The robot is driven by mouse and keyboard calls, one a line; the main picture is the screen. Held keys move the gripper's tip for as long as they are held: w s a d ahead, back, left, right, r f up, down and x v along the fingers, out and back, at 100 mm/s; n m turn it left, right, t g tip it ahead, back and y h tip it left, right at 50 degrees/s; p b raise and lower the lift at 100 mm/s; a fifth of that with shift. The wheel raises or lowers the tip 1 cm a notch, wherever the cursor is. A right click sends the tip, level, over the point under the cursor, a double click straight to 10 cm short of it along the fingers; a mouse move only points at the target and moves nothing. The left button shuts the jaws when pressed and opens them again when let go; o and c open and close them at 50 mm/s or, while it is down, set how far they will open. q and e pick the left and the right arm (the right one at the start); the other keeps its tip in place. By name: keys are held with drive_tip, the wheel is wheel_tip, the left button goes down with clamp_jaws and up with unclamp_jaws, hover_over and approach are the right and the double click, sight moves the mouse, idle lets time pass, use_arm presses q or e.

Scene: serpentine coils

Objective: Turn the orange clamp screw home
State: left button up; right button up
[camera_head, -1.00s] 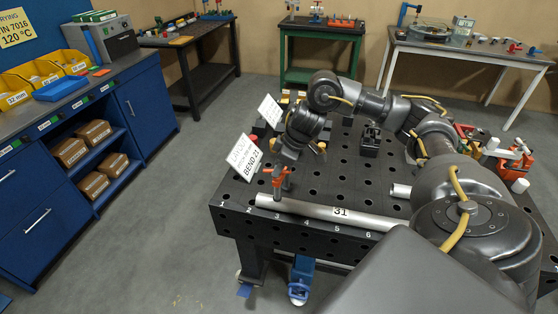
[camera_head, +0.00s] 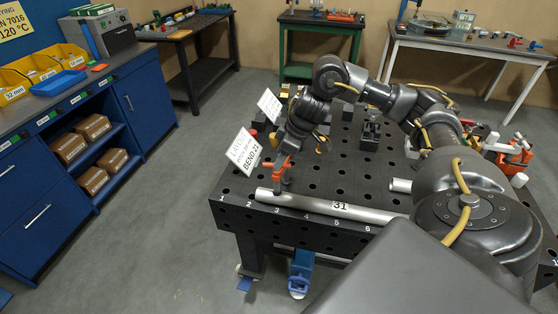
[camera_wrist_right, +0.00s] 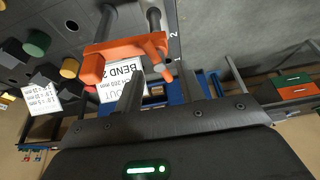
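The orange clamp (camera_head: 281,170) stands at the table's front left, by the grey tube (camera_head: 325,205) marked 31. My right gripper (camera_head: 287,152) is right above the clamp, pointing down; its fingertips are too small to tell there. In the right wrist view the orange clamp (camera_wrist_right: 118,58) lies across the picture, just beyond the fingertips. The two fingers of the right gripper (camera_wrist_right: 160,84) are apart with nothing visible held between them. I cannot tell whether either finger touches the clamp or its screw. My left gripper is not in view.
A white BEND 21 sign (camera_head: 243,151) stands close left of the clamp, with another white sign (camera_head: 269,105) behind. The black perforated table (camera_head: 345,165) has free room right of the clamp. More orange clamps (camera_head: 513,152) are at the right edge.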

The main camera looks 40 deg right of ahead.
drive_tip(key=p+v, duration=0.2)
drive_tip(key=v, duration=0.6)
drive_tip(key=shift+s+r, duration=0.15)
drive_tip(key=shift+r, duration=0.1)
